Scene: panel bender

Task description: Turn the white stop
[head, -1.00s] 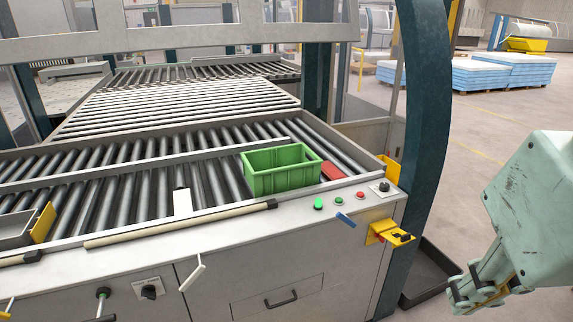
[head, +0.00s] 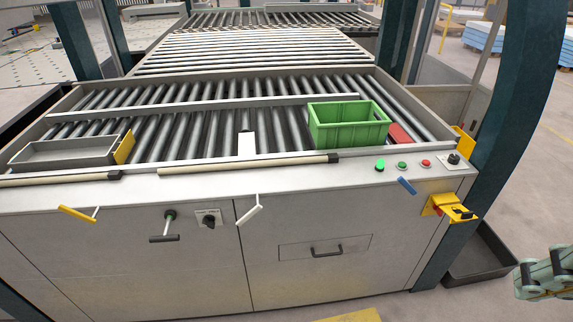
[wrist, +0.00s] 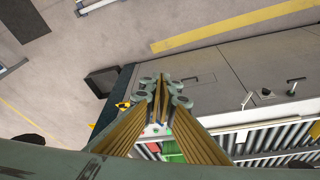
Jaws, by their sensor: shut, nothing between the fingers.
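A white lever (head: 249,211), which looks like the white stop, sticks out of the front panel of the conveyor cabinet (head: 340,205), just right of a door seam. It is tilted, its upper end to the right. It also shows small in the wrist view (wrist: 246,99). A white flat piece (head: 246,143) stands at the front edge of the rollers above it. My gripper (head: 545,278) is partly in view at the lower right edge of the head view, far right of the lever. In the wrist view my gripper (wrist: 163,92) is shut and empty.
A yellow lever (head: 78,213), dark T-handle (head: 165,230) and black knob (head: 208,220) lie left of the white lever. A blue lever (head: 407,186), buttons and yellow bracket (head: 450,208) lie right. A green crate (head: 347,125) stands on the rollers. A black tray (head: 485,255) lies on the floor.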

